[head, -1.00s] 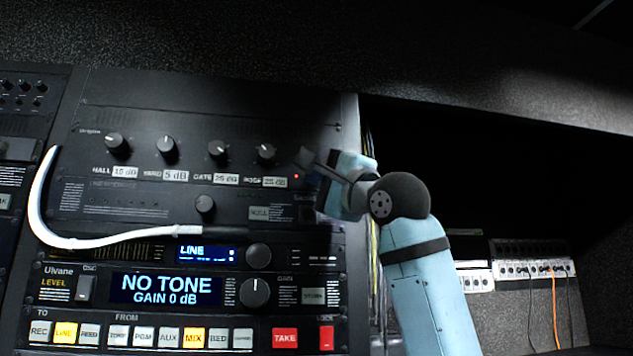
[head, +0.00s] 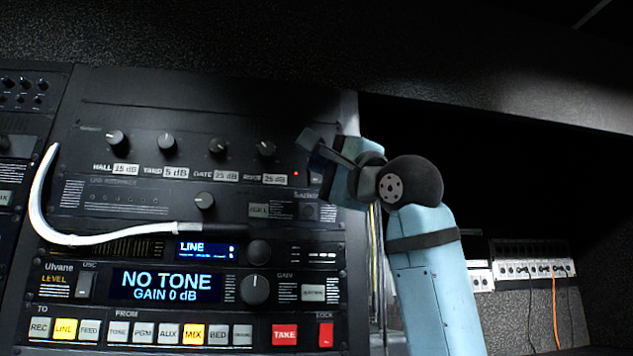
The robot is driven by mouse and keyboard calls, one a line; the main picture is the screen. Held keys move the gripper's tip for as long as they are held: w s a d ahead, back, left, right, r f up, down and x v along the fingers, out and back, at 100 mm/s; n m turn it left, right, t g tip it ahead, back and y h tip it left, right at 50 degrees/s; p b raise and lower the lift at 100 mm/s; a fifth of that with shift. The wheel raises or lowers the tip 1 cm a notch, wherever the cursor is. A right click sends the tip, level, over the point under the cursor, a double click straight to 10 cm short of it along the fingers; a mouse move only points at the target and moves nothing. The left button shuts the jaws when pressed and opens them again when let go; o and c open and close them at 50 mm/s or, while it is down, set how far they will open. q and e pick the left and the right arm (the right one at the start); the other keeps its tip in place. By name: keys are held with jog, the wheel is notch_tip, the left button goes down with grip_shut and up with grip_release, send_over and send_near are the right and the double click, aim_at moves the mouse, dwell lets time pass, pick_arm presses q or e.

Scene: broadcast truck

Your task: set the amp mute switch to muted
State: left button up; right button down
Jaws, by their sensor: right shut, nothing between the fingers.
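The amp panel (head: 100,115) is the black rack unit with a row of knobs and a small red light (head: 296,174) at its right end. The mute switch itself cannot be made out for certain; the right end of the panel is partly behind my right gripper. My right gripper (head: 307,140) is shut and empty, in front of the panel's upper right end, just above the red light. Whether it touches the panel cannot be told. My left gripper is out of view.
A white cable (head: 40,200) curves across the rack's left and middle. Below is a unit with a NO TONE display (head: 166,287), lit buttons and a red TAKE button (head: 285,335). Patch panels (head: 530,268) with an orange cable (head: 555,310) stand at right. A dark ledge (head: 300,60) overhangs.

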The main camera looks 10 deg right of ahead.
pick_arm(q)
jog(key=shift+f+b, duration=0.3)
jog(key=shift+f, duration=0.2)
pick_arm(e)
jog(key=shift+s+r, duration=0.2)
jog(key=shift+s, duration=1.5)
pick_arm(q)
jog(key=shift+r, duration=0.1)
